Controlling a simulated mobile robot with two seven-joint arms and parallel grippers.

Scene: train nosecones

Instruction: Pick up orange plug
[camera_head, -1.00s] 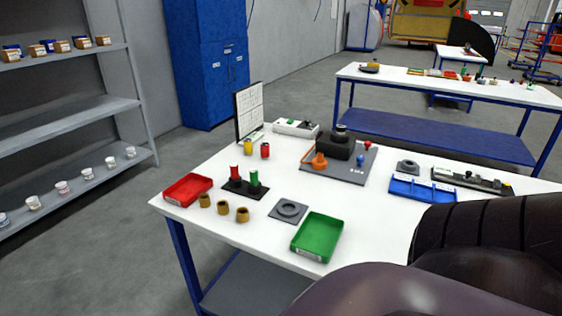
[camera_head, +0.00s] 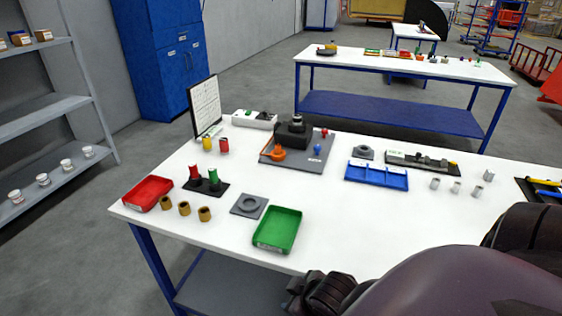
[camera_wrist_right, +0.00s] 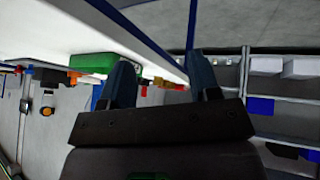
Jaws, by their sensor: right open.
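The orange plug (camera_head: 277,154) stands on a grey base plate (camera_head: 310,158) near the middle of the white table, beside a black block (camera_head: 292,134). My right gripper shows in the right wrist view (camera_wrist_right: 160,68) with its two blue fingers apart and nothing between them. It is beside the table's edge, well away from the plug. In the head view my right arm fills the lower right corner and its fingers cannot be made out. A small orange patch shows in the wrist view, but I cannot tell if it is the plug. My left gripper is not in view.
A green tray (camera_head: 278,230), a grey ring plate (camera_head: 249,205), a red tray (camera_head: 148,193) and several brown cylinders are on the table's left part. A blue tray (camera_head: 377,176) lies right of the base plate. The table's front right is mostly clear.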

